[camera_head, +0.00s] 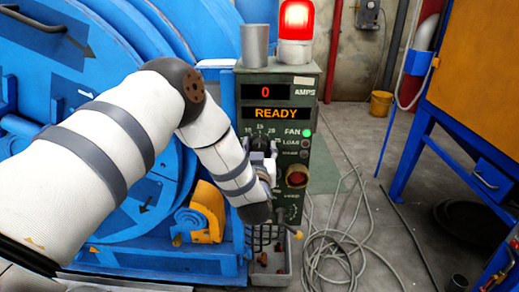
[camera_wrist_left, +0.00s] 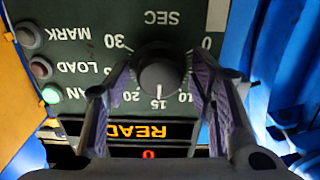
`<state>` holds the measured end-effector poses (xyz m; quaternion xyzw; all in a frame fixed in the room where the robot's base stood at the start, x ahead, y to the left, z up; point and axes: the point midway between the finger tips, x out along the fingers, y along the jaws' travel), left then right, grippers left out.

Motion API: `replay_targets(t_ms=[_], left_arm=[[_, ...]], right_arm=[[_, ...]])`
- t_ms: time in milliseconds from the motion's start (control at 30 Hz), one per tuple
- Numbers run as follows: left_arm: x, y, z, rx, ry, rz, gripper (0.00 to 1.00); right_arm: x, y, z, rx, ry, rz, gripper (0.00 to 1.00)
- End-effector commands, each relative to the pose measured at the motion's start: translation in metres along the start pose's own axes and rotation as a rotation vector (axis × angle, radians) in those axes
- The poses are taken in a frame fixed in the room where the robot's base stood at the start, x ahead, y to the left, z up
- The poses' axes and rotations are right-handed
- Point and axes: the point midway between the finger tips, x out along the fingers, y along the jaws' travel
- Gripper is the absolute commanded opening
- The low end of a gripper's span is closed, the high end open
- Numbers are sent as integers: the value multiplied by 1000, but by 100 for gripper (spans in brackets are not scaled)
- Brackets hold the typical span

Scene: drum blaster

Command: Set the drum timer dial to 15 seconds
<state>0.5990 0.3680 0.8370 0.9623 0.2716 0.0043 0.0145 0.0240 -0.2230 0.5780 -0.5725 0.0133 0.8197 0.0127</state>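The timer dial (camera_wrist_left: 162,75) is a round dark knob on the grey-green control panel, with SEC and numbers around it. The wrist view shows it upside down. The white mark on the knob points at 15. My left gripper (camera_wrist_left: 162,80) is at the panel, with one finger on each side of the knob. The fingers look spread, with a narrow gap to the knob; contact is hard to judge. In the head view, the left gripper (camera_head: 262,160) partly covers the dial (camera_head: 261,143). My right gripper is not in view.
The control box (camera_head: 307,87) shows 0 AMPS and READY, with a lit green FAN lamp (camera_head: 306,133) and a red beacon (camera_head: 296,20) on top. The blue drum machine (camera_head: 120,215) stands left. Loose cables (camera_head: 340,245) lie on the floor at right.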

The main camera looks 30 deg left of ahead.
Motion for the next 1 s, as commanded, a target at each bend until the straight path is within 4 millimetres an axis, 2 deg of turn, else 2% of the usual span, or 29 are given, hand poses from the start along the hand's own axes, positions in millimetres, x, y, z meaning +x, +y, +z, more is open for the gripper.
replay_targets(t_ms=[33,100,167,367,567,600,667,1000], left_arm=[[0,0,0,0,0,0,33],[0,0,0,0,0,0,17],[0,0,0,0,0,0,6],[0,0,-4,-35,3,0,6],[0,0,0,-36,-1,-1,6],[0,0,0,-36,-1,-1,43],[0,0,1,-36,-1,-1,54],[-1,0,0,-35,-1,-1,54]], right_arm=[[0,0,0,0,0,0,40],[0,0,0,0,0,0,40],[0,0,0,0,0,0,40],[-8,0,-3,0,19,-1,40],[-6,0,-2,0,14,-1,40],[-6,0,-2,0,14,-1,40],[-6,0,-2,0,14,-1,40],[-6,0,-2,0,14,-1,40]])
